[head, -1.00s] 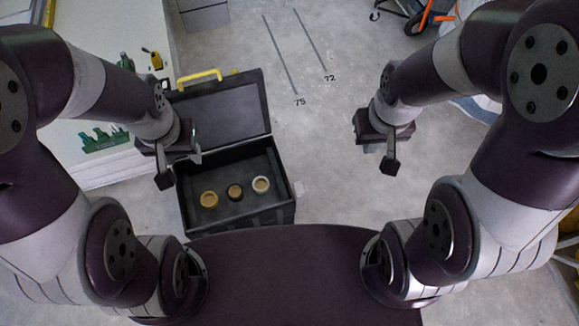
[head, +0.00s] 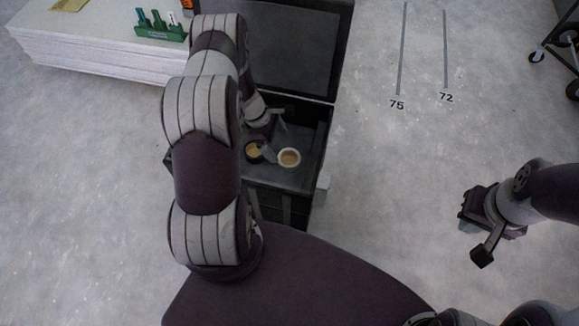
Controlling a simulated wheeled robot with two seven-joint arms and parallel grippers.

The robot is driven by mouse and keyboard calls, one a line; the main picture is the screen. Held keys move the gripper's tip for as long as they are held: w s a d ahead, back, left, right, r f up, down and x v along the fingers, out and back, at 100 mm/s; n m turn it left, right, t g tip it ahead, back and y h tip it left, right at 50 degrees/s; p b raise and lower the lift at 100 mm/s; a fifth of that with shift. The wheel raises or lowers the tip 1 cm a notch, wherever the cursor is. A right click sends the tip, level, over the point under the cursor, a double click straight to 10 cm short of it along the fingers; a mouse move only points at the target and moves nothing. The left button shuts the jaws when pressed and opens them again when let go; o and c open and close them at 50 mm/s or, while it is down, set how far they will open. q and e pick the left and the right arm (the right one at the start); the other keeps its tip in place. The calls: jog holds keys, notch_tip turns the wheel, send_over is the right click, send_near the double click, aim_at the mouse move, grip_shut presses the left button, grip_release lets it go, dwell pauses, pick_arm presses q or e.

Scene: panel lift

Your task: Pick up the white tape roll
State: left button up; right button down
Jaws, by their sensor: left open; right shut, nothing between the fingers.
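The white tape roll (head: 289,164) lies flat in the open black toolbox (head: 320,150), to the right of a brown roll (head: 252,155). My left gripper (head: 275,137) is open inside the box, just up and left of the white roll, with nothing between its fingers. One finger shows close to the gap between the two rolls; I cannot tell whether it touches either. My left arm hides the left part of the box, and no yellow roll shows. My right gripper (head: 484,252) is shut and empty, over the floor at the right.
The toolbox lid (head: 300,45) stands open behind the box. A stack of white panels (head: 110,50) with a green rack (head: 158,27) lies at the upper left. A dark wheeled cart (head: 560,45) is at the upper right. Floor right of the box is clear.

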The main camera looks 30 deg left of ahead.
aim_at(291, 163)
pick_arm(q)
jog(key=b+x, duration=0.1)
jog(key=x, duration=0.3)
jog(key=shift+f, duration=0.15)
jog(key=b+x, duration=0.2)
jog(key=x, duration=0.1)
jog(key=b+x, duration=0.1)
jog(key=x, duration=0.1)
jog(key=shift+w+a+f+b, duration=0.1)
jog(key=shift+w+a+b, duration=0.1)
jog(key=shift+a+b, duration=0.1)
jog(key=c, duration=1)
